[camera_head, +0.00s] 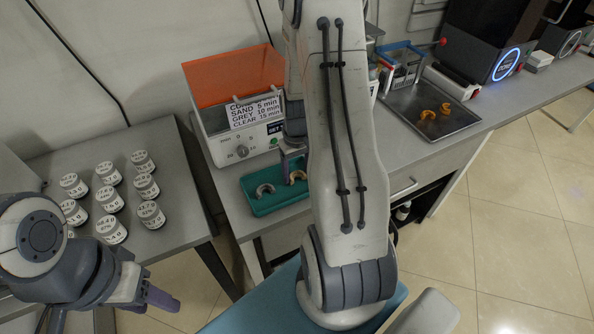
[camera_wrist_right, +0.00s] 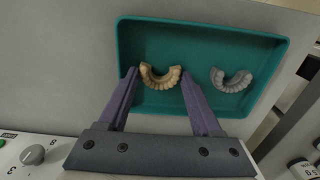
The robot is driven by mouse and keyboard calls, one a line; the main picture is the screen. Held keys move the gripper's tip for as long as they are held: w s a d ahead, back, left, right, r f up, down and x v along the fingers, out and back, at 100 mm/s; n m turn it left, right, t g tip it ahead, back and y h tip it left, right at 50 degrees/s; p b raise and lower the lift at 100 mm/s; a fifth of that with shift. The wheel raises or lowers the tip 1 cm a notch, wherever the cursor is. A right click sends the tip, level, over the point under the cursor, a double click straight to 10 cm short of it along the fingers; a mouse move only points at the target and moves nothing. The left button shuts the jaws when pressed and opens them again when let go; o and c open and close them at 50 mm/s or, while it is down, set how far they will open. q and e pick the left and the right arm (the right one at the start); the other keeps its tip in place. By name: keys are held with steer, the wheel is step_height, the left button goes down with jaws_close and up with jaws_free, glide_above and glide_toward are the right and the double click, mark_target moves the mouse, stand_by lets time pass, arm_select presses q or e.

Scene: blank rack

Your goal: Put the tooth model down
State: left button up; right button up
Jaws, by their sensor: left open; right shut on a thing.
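The tan tooth model (camera_wrist_right: 160,78) is between the two fingertips of my right gripper (camera_wrist_right: 159,73), which is shut on it. It is over or in the teal tray (camera_wrist_right: 222,119); I cannot tell whether it touches the tray floor. In the head view the tan model (camera_head: 298,176) shows beside my right arm, at the right part of the tray (camera_head: 268,208). A grey tooth model (camera_head: 264,189) lies in the same tray, apart from the tan one; it also shows in the right wrist view (camera_wrist_right: 231,80). My left gripper (camera_head: 150,301) is open and empty at the lower left.
A curing box (camera_head: 240,150) with an orange lid and a time label stands behind the tray. Several white-lidded jars (camera_head: 110,202) stand on the left table. A metal tray (camera_head: 398,103) with orange models (camera_head: 428,114) lies to the right. My right arm hides the middle of the bench.

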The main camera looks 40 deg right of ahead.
steer(key=shift+f, duration=0.15)
steer(key=o, duration=1)
